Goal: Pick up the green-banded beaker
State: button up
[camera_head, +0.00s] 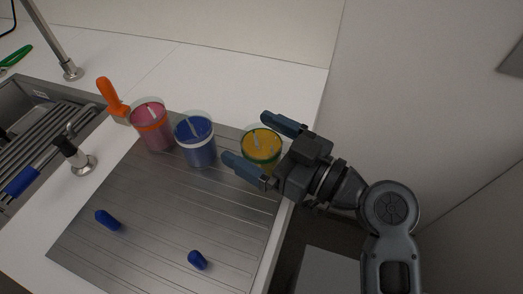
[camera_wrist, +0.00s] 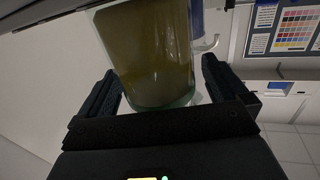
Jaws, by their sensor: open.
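The green-banded beaker (camera_head: 262,147) holds yellow contents and a thin stick, and stands upright at the right end of a row of beakers on the grey ribbed drainboard. My gripper (camera_head: 260,147) is open, with one blue-tipped finger on either side of this beaker. In the wrist view the beaker (camera_wrist: 150,50) fills the space ahead of and between the open fingers (camera_wrist: 162,88), showing dark yellow-brown through clear glass. Gaps show between the glass and both fingers there. The green band is not visible in the wrist view.
A white-banded blue beaker (camera_head: 197,142) stands just left of the near finger, and an orange-banded pink beaker (camera_head: 151,125) is further left. Two blue capsule-shaped pieces (camera_head: 108,220) (camera_head: 197,260) lie on the drainboard (camera_head: 160,215). An orange-handled tool (camera_head: 111,96) and the sink (camera_head: 40,130) are at left.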

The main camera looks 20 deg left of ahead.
jog(key=c, duration=1.1)
